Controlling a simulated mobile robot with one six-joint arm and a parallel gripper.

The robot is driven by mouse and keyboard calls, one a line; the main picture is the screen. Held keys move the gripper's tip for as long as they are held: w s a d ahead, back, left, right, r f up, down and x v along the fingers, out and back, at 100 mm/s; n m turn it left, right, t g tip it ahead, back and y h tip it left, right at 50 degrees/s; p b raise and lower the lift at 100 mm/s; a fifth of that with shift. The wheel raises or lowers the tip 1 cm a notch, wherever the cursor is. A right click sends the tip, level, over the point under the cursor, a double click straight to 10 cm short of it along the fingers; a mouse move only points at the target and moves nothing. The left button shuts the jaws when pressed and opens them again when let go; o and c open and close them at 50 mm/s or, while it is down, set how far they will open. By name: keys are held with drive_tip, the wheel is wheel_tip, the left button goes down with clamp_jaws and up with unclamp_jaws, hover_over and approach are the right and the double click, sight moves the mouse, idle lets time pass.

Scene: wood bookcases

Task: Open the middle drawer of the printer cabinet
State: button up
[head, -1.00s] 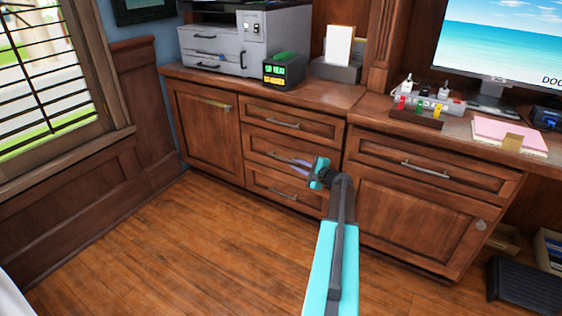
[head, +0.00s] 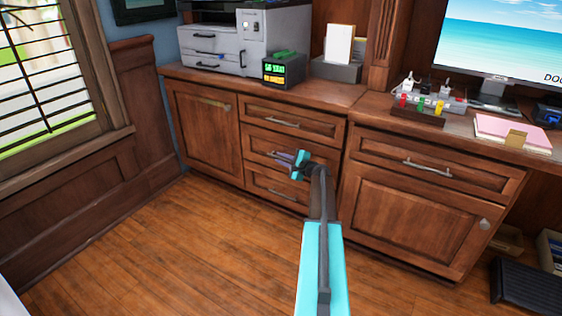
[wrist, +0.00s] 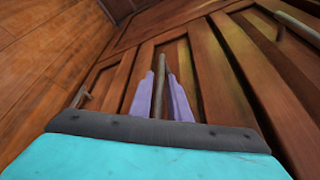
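The printer cabinet (head: 325,97) is brown wood with a stack of drawers in its middle. The middle drawer (head: 256,142) looks closed, its front in line with its neighbours. My gripper (head: 284,157) is at the middle drawer's handle, which it partly hides in the head view. In the wrist view, the bar handle (wrist: 161,80) runs between the two purple fingers of my gripper (wrist: 161,92). The fingers are apart, with gaps showing on both sides of the bar. I cannot tell how deep the bar sits between them.
The top drawer's handle (head: 284,123) is above and the bottom drawer's handle (head: 283,195) below. A cabinet door (head: 203,135) is to the left, and a desk cupboard (head: 415,215) to the right. A printer (head: 225,50) stands on top. The wood floor (head: 180,250) in front is clear.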

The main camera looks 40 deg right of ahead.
clamp_jaws()
idle(1.4)
